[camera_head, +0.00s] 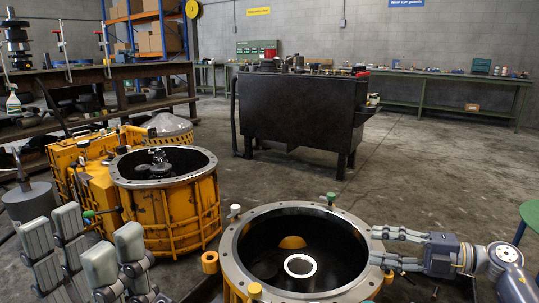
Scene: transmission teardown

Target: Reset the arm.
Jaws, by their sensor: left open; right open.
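My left gripper (100,250) is at the lower left, its grey padded fingers spread open and pointing up, with nothing between them. My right gripper (385,248) comes in from the right, its fingers pointing left at the right rim of the nearer round housing (232,262). It is open and holds nothing visible. I cannot tell whether it touches the rim. The nearer housing is yellow outside with a dark hollow inside. A pale ring (300,265) lies in its bottom.
A second yellow housing (170,215) with metal parts inside stands at the left, close to my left gripper. A black workbench (300,108) stands in the middle back. Loaded shelves (110,85) line the left. Open concrete floor (430,165) lies to the right.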

